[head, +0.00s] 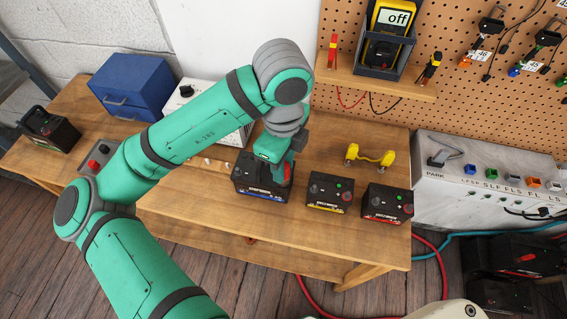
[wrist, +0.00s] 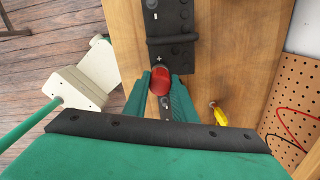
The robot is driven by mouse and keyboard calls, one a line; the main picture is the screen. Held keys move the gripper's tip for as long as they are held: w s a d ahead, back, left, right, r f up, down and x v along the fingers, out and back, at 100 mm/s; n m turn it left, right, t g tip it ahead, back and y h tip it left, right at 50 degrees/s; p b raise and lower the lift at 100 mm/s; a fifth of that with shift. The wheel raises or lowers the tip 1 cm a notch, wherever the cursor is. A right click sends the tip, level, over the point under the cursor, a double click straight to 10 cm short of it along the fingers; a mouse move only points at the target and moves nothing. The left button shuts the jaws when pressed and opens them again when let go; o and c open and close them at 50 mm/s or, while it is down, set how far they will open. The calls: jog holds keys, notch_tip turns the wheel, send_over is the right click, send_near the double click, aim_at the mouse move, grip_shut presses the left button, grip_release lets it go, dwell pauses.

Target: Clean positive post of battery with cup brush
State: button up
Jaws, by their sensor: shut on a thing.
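My gripper (head: 287,165) is shut on a red, rounded tool (wrist: 160,82), taken to be the cup brush. The tool also shows as a red piece in the head view (head: 287,174). Its brush end is hidden from both cameras. It is over the right part of the black battery with a blue stripe (head: 262,190). In the wrist view, a plus mark shows on a black battery (wrist: 172,22) just beside the tool. The post under the tool is hidden, so I cannot tell whether they touch.
A battery with a yellow stripe (head: 329,194) and one with a red stripe (head: 387,204) stand to the right. A yellow handled object (head: 370,156) lies behind them. A blue box (head: 131,86) stands at back left. The wooden bench's front strip (head: 220,215) is clear.

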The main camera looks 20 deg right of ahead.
jog(key=m, duration=0.8)
jog(key=n, duration=1)
dwell(0.4)
jog(key=m, duration=1)
